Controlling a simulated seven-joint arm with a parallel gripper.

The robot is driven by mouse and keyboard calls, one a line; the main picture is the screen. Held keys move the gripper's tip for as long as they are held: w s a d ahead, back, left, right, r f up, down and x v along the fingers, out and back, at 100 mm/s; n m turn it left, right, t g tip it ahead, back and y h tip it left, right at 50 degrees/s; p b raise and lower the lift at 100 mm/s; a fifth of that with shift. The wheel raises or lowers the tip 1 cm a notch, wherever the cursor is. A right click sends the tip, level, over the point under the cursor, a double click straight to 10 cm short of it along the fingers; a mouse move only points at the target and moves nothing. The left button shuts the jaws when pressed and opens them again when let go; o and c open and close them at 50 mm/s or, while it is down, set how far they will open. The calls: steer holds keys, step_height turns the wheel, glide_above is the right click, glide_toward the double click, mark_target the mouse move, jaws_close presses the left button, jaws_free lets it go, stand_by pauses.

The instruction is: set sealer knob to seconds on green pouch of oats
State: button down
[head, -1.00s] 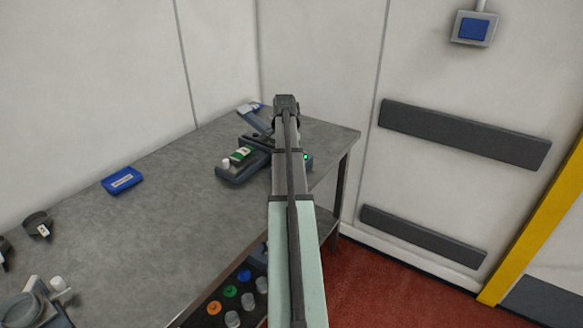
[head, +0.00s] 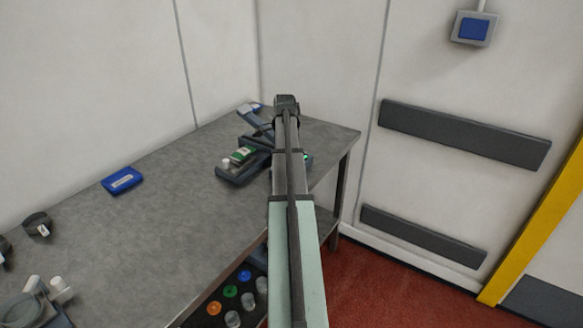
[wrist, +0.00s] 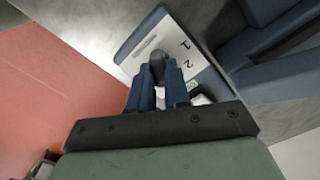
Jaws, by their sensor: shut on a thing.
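The sealer (head: 243,171) stands at the far end of the table with its arm (head: 255,123) raised. The green pouch (head: 243,154) lies on the sealer, left of my arm. In the wrist view, a pale dial panel (wrist: 157,42) carries the digits 1 and 2. My gripper (wrist: 158,85) is over this panel, its blue fingers shut on the dark knob (wrist: 157,62). Part of the dial's markings is hidden behind the fingers. In the head view, my arm hides the gripper and the knob. A small green light shows just right of my arm.
A blue box (head: 122,180) lies on the table (head: 165,215) to the left. A dark round holder (head: 38,225) is farther left. Several coloured caps and clear jars sit below the table's near edge. The middle of the tabletop is clear.

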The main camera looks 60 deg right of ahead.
steer(key=shift+m, duration=0.7)
steer(key=c, duration=0.9)
jaws_free()
steer(key=shift+r, duration=2.5)
step_height(320, 180, up, 14)
steer(key=shift+f, duration=0.1)
